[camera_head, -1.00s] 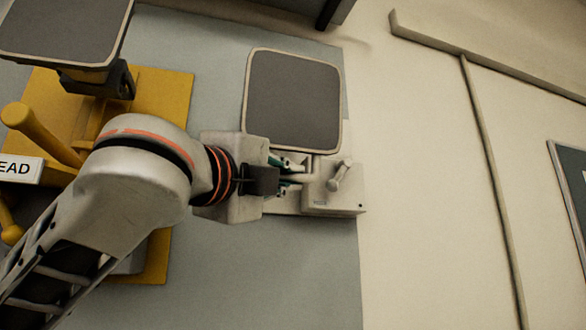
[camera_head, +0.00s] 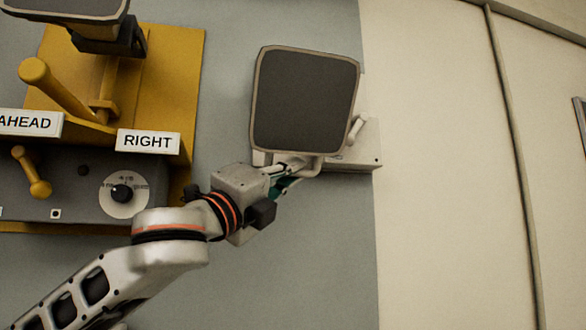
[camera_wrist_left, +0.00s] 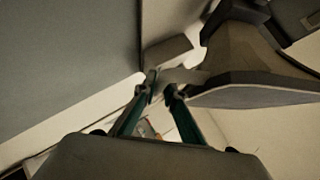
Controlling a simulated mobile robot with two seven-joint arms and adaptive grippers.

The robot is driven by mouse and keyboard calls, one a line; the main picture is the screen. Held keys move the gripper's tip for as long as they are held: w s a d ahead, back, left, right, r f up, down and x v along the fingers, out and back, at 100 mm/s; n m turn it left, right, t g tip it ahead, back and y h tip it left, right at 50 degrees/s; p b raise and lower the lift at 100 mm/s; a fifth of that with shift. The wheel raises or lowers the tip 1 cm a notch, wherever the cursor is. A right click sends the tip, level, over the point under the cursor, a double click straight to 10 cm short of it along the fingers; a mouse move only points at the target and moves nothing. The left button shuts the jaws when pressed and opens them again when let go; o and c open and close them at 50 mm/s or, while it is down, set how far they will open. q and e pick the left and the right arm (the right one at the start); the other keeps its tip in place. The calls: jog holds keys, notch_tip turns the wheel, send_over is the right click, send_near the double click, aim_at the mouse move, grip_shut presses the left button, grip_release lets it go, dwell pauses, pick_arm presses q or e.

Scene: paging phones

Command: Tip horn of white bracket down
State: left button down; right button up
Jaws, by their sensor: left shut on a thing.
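The white bracket's horn (camera_head: 305,100) shows in the head view as a dark square face with a pale rim. It stands in front of the white bracket base (camera_head: 362,155), which shows only at its right, with a small white lever (camera_head: 356,128). In the left wrist view the fingertips (camera_wrist_left: 163,86) close on a thin pale part beside the horn's flared rim (camera_wrist_left: 250,97). The exact contact is partly hidden. My right gripper is in neither view.
A yellow bracket (camera_head: 180,80) with another dark-faced horn (camera_head: 65,8) is at the left. Labels AHEAD (camera_head: 28,123) and RIGHT (camera_head: 148,141) and a grey dial panel (camera_head: 80,185) are below it. Bare grey panel (camera_head: 310,260) lies below my gripper.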

pick_arm(q)
jog(key=shift+w+a+f, duration=0.1)
jog(key=shift+w, duration=0.05)
jog(key=c, duration=2.1)
grip_release()
jog(key=shift+w, duration=0.15)
jog(key=v, duration=1.2)
